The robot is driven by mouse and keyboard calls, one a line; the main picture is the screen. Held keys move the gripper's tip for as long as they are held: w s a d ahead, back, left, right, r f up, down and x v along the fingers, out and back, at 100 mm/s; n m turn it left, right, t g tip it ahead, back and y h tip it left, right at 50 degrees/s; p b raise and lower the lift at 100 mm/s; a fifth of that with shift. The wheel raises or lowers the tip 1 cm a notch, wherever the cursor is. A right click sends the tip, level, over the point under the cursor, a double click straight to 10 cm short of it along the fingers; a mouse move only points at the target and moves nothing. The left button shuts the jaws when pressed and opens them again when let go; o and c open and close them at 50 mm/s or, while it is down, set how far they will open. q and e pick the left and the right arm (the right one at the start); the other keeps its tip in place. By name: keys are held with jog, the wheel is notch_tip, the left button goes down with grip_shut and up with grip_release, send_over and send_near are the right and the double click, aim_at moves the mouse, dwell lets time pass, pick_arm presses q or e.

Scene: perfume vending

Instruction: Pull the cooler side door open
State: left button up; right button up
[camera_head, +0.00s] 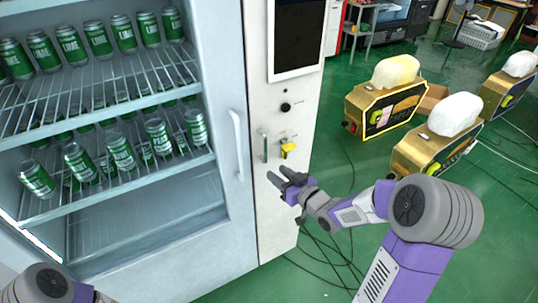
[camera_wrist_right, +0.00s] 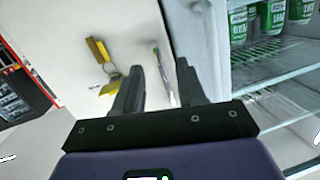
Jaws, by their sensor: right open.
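The cooler's side door is a white upright panel (camera_head: 270,215) right of the glass-fronted cabinet. It looks closed. A slim vertical metal handle (camera_head: 264,146) sits on it, left of a lock with a yellow key and tag (camera_head: 288,148). My right gripper (camera_head: 278,174) is open and empty, just below and in front of the handle. In the right wrist view the handle (camera_wrist_right: 164,72) appears between the open fingers (camera_wrist_right: 160,66), with the yellow key (camera_wrist_right: 97,50) to the left. Contact cannot be told. Part of my left arm shows at the bottom left; its gripper is out of view.
The cabinet (camera_head: 228,190) holds shelves of green cans (camera_head: 122,153) and has a white handle (camera_head: 237,145) on its frame. A dark screen (camera_head: 298,35) is above the lock. Gold machines (camera_head: 384,108) stand at right. Cables lie on the green floor.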

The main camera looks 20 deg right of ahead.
jog(key=n+t, duration=0.1)
jog(key=n, duration=0.1)
send_near(266, 148)
jog(key=w+f, duration=0.1)
jog(key=w, duration=0.1)
jog(key=y, duration=0.1)
jog(key=x, duration=0.2)
jog(key=b+x, duration=0.1)
jog(key=x, duration=0.4)
jog(key=shift+r, duration=0.35)
grip_shut()
